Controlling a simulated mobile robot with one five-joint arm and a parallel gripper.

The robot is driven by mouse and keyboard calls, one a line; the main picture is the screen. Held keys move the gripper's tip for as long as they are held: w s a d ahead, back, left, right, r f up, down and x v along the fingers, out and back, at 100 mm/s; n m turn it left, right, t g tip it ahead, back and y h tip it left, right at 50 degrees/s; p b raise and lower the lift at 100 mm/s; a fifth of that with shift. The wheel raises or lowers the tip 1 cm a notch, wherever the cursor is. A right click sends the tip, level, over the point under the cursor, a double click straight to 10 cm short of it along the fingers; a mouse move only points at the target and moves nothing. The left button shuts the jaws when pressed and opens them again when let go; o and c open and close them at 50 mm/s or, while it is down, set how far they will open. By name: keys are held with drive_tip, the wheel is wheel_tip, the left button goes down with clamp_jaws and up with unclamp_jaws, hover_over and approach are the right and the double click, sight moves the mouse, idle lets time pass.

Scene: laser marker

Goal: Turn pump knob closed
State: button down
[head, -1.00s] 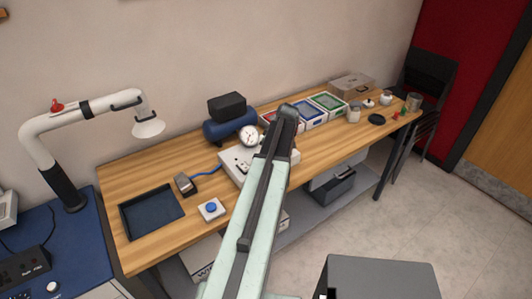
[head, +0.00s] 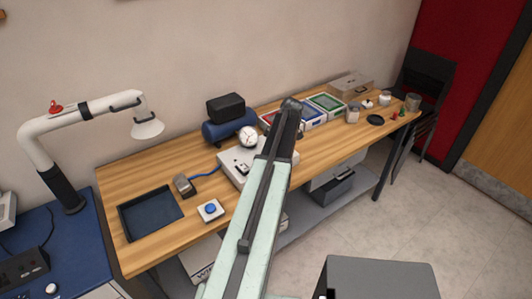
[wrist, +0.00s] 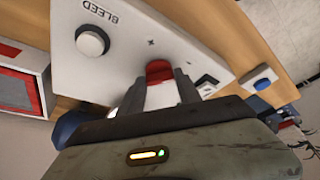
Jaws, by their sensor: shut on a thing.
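The pump's pale housing (head: 231,165) stands on the wooden bench, partly hidden behind my arm in the head view. In the wrist view its white panel (wrist: 118,66) fills the upper middle. A red knob (wrist: 159,68) on that panel sits between the two dark fingers of my gripper (wrist: 159,83), which is shut on it. A round pale knob (wrist: 92,40) beside the word BLEED is apart from my fingers, to the left. In the head view my arm hides the gripper and the red knob.
A gauge (head: 248,136) and a blue tank (head: 222,130) stand behind the housing. A blue-button box (head: 210,210), a pedal (head: 185,184) and a dark tray (head: 150,212) lie left of it. Coloured bins (head: 326,105) stand to the right. The bench's left back is clear.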

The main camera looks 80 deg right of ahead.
idle(0.3)
drive_tip(key=c, duration=0.8)
unclamp_jaws()
drive_tip(key=shift+c, duration=0.2)
drive_tip(key=shift+r, duration=0.1)
drive_tip(key=p+v, duration=0.7)
drive_tip(key=shift+r, duration=0.3)
drive_tip(key=shift+s, duration=0.15)
